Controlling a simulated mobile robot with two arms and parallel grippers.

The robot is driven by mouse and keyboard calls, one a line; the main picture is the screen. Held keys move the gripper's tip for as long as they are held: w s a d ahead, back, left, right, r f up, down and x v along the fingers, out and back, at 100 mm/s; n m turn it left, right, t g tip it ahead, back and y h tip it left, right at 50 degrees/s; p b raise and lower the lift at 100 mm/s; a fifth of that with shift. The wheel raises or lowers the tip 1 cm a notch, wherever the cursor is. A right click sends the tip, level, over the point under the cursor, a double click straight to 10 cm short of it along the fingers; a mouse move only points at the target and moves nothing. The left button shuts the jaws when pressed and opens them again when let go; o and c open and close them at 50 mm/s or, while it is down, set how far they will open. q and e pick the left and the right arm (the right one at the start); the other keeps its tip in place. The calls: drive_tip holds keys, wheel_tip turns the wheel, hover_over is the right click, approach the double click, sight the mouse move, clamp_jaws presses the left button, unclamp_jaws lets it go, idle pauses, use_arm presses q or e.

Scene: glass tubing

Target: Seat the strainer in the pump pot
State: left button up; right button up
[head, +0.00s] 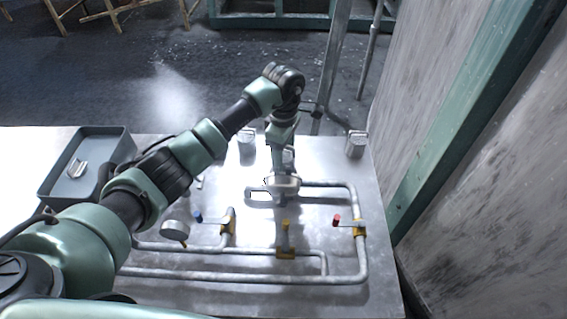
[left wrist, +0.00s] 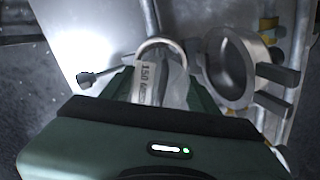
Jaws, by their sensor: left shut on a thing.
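The strainer (left wrist: 152,82), a pale basket with a bail loop and a tag reading 150, is between the fingers of my left gripper (left wrist: 160,98) in the left wrist view. My left gripper (head: 281,165) is shut on it and points down in the head view, where the strainer is mostly hidden. The pump pot (left wrist: 232,70), a round grey metal cup with a thick rim and dark lugs, stands beside the strainer, to its right in the wrist view. Its inside looks empty. In the head view the pot (head: 283,186) shows just below the gripper. My right gripper is not in view.
Pipes (head: 352,205) run over the metal table, with a blue-handled valve (head: 198,217) and a red-handled valve (head: 336,219). A grey disc (head: 175,229) lies at left. Metal canisters (head: 355,145) stand at the back. A grey tray (head: 92,150) holds a small metal piece (head: 77,169).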

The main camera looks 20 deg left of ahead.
sight(284, 165)
use_arm(q)
wheel_tip(284, 165, down, 4)
drive_tip(key=shift+f, duration=0.25)
